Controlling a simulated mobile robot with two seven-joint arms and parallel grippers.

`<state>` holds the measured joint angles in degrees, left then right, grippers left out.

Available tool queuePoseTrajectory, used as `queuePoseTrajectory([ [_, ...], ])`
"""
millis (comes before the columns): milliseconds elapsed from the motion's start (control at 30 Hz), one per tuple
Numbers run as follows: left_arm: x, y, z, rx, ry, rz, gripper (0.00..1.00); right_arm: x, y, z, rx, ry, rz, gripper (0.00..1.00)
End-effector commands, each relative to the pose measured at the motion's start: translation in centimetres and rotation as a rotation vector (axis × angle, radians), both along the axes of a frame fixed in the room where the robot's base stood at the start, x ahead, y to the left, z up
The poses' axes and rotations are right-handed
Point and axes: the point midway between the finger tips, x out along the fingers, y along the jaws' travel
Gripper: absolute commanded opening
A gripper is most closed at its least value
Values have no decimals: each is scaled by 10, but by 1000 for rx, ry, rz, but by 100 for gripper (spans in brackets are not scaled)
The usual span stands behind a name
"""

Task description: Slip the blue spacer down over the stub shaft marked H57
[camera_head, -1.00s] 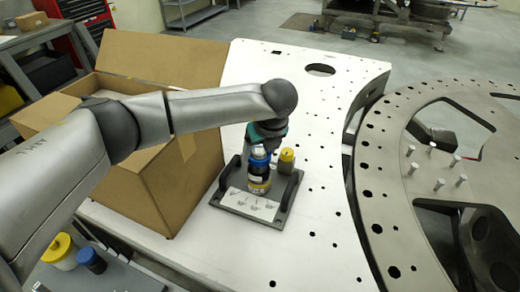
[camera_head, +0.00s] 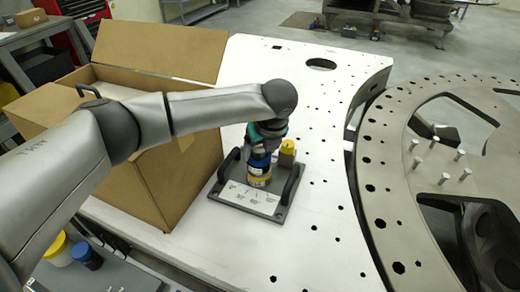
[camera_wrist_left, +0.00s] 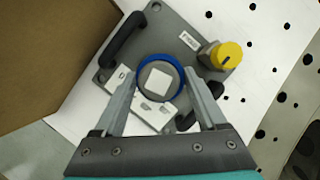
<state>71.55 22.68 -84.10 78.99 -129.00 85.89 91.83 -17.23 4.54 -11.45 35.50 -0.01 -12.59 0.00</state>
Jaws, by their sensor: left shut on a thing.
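The blue spacer (camera_head: 259,161) is in my left gripper (camera_wrist_left: 160,90). In the left wrist view the spacer is a blue ring (camera_wrist_left: 141,69) between the two fingers. A grey stub top with a white square (camera_wrist_left: 160,80) shows inside the ring, so the spacer looks lined up around that shaft. A yellow band (camera_head: 259,179) shows just below the spacer in the head view. I cannot tell how far down the spacer sits. The dark base plate (camera_head: 275,208) carries the shafts. I cannot read H57 on its white label strip (camera_head: 248,199). My right gripper is not in view.
A second stub with a yellow cap (camera_head: 288,147) stands close to the right of the spacer. Upright handles (camera_head: 292,182) flank the plate. An open cardboard box (camera_head: 170,190) is to the left. The white table (camera_head: 300,240) is clear in front and right.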

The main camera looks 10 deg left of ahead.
Motion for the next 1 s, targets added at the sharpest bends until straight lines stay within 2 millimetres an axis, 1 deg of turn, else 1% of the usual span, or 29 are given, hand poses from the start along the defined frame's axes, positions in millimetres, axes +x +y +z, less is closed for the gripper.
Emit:
queuePoseTrajectory([
  [133,0,0,0,-1,-1,0,17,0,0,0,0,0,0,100],
  [167,0,0,0,-1,-1,0,75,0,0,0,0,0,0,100],
  [367,0,0,0,0,0,0,98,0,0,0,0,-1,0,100],
  [400,0,0,0,0,0,0,100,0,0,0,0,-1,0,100],
  [633,0,0,1,0,0,0,100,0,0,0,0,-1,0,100],
  [733,-1,-2,5,-2,-1,0,100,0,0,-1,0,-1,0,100],
  [867,-6,-5,22,-2,-4,-2,100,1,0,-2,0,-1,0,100],
  [1000,-17,-12,52,-3,-5,-3,100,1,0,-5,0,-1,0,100],
])
